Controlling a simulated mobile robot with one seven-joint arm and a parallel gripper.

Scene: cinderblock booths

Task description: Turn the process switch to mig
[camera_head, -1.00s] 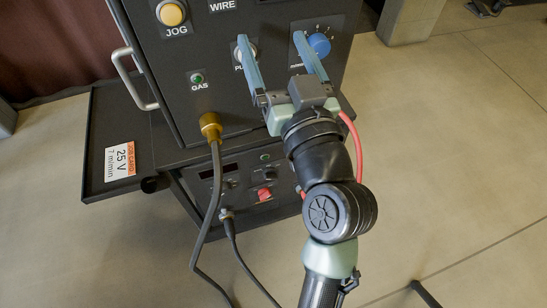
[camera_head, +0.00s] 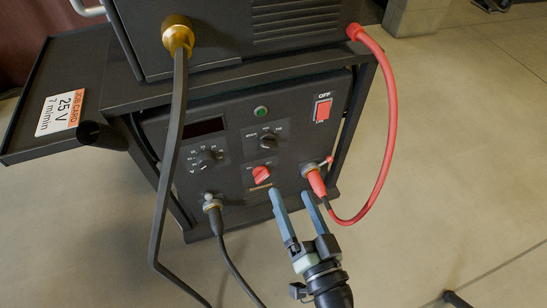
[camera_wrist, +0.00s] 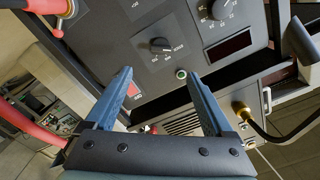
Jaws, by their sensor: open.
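The lower dark unit has a small black rotary knob (camera_head: 268,141) below a green light, with tiny labels around it. It looks like the process switch, but its labels are too small to read surely. It also shows in the wrist view (camera_wrist: 160,45), ahead of the fingers, above the green light there. My gripper (camera_head: 290,193) is open and empty, its two blue fingers apart, below and right of the knob in the head view. In the wrist view the fingers (camera_wrist: 159,76) frame the panel without touching the knob.
A red knob (camera_head: 261,175) sits just below the black knob. A red rocker switch (camera_head: 323,109) marked OFF is at upper right. A red cable (camera_head: 388,130) loops beside the gripper; dark cables (camera_head: 173,190) hang left. A second black knob (camera_head: 206,158) lies left.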

